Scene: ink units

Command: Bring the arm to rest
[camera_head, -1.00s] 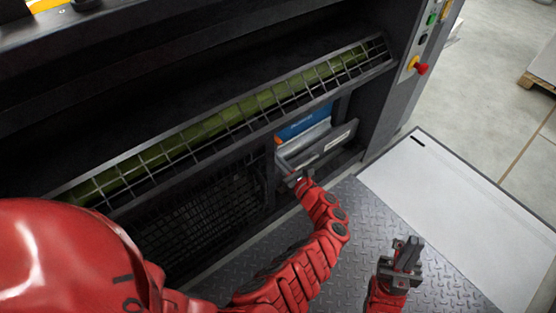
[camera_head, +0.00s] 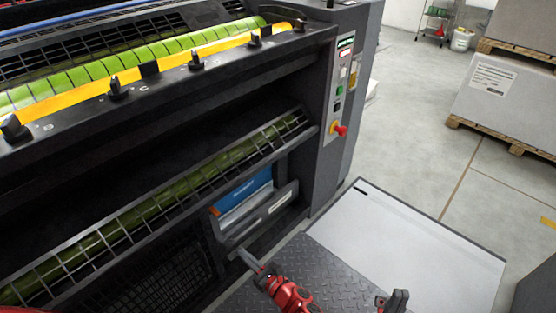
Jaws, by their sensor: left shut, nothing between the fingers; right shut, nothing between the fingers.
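My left gripper (camera_head: 249,260) is a grey gripper on a red arm at the bottom centre. It is shut and empty, with its tips just below the lower left corner of an ink unit compartment in the machine. A blue-labelled ink unit (camera_head: 243,190) sits in that compartment behind a grey front panel (camera_head: 278,203). I cannot tell whether the tips touch the panel. My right gripper (camera_head: 393,300) is shut and empty at the bottom edge, over the dark tread plate, with its arm mostly out of view.
The dark printing machine (camera_head: 300,85) fills the left, with a wire guard (camera_head: 160,195) and a red knob (camera_head: 340,130). A white platform (camera_head: 405,240) and a dark tread plate (camera_head: 330,265) lie on the right. A wrapped stack (camera_head: 500,100) on a pallet stands beyond open floor.

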